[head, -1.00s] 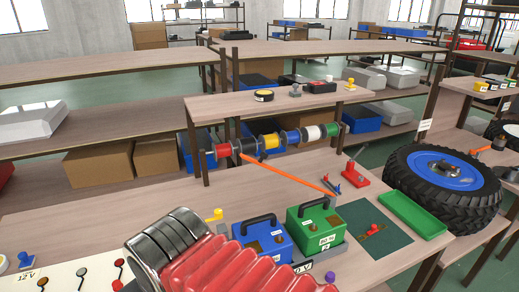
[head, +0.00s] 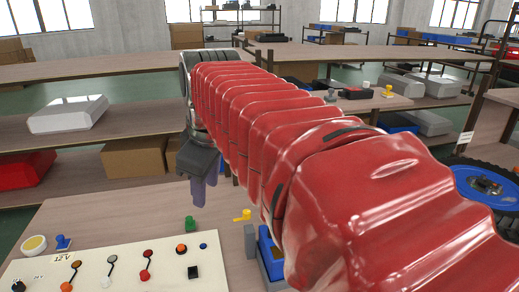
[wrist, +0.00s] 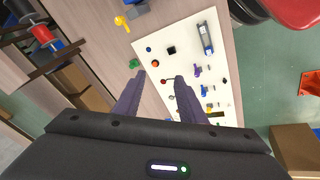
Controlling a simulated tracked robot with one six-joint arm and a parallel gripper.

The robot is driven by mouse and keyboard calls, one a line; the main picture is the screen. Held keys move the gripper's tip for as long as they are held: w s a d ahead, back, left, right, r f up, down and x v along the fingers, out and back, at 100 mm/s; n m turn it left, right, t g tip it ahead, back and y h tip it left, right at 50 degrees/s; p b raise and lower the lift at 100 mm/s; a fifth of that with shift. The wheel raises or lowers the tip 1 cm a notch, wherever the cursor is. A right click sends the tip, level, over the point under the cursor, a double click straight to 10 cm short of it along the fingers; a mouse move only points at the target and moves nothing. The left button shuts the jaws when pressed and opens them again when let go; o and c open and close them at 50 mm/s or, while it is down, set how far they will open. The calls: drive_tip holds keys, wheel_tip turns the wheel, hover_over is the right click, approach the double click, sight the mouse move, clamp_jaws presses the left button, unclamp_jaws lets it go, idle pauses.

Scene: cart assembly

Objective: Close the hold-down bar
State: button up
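I cannot make out the hold-down bar in the current views. My red arm covers most of the battery area in the head view. The blue battery (head: 268,248) shows only as a sliver beside my arm, with a grey upright post (head: 250,241) at its left. The green battery is hidden. My gripper (head: 198,190) hangs fingers-down at the left of the arm, above the bench and apart from the battery. In the wrist view its two purple fingers (wrist: 159,76) are spread with nothing between them, over the edge of the white panel.
The white 12V panel (head: 110,270) with knobs and leads lies at the front left; it also shows in the wrist view (wrist: 205,60). A yellow hook-shaped piece (head: 243,215) and a green piece (head: 191,223) stand behind it. A big wheel (head: 485,185) is at right.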

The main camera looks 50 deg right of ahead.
drive_tip(key=s+d+r+n, duration=0.1)
drive_tip(key=d+r+n, duration=0.2)
drive_tip(key=d, duration=0.6)
drive_tip(key=s+d+r+n+g, duration=0.1)
drive_tip(key=d+r+n, duration=0.2)
drive_tip(key=d, duration=0.7)
drive_tip(key=s+d+r+n+g, duration=0.1)
drive_tip(key=d+r+n, duration=0.2)
drive_tip(key=d, duration=0.7)
drive_tip(key=shift+s+r, duration=0.25)
drive_tip(key=shift+r, duration=0.4)
drive_tip(key=f, duration=0.4)
drive_tip(key=w+f, duration=0.1)
drive_tip(key=f, duration=0.4)
drive_tip(key=w+f, duration=0.1)
drive_tip(key=f, duration=0.3)
drive_tip(key=shift+d+f, duration=0.25)
drive_tip(key=shift+f, duration=0.1)
drive_tip(key=shift+c, duration=0.5)
clamp_jaws()
drive_tip(key=shift+r, duration=0.1)
